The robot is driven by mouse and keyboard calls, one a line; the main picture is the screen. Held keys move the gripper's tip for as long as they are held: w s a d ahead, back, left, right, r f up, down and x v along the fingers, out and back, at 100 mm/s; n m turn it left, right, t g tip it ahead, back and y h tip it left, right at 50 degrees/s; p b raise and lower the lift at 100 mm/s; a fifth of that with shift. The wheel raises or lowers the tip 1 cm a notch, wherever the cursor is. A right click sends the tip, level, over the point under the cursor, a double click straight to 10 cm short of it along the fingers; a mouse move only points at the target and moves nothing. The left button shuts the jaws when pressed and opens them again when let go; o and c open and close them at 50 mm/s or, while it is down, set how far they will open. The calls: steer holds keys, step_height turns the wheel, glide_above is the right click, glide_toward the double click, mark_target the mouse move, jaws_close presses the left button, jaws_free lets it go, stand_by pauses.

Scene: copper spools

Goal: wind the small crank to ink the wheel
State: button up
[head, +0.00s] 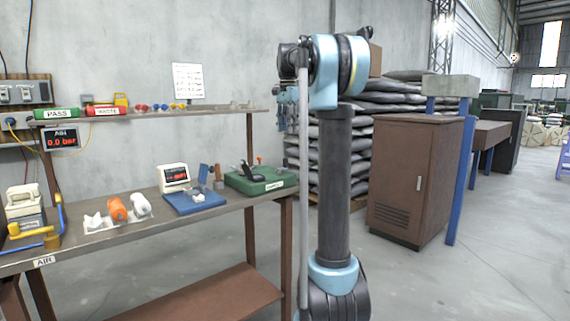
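A green box-like device (262,181) with a white label sits at the right end of the bench. A black part (251,172) stands tilted on its top, and a small orange-red knob shows behind it. I cannot clearly make out a crank or an inking wheel at this size. My arm stands upright to the right of the bench. I cannot make out gripper fingers there or any contact with the device.
The bench (100,241) holds a blue board (182,206), a white display unit (173,177), a tray with orange and white spools (117,210), and blue-yellow pipework (60,220). A shelf (170,112) runs above. A brown cabinet (410,185) and stacked sacks stand to the right.

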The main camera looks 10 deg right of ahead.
steer(key=r+m, duration=0.1)
steer(key=m, duration=0.1)
glide_above(285, 160)
steer(key=w, duration=0.1)
step_height(285, 160, down, 17)
steer(key=shift+d+r, duration=0.1)
stand_by(0.6)
jaws_close()
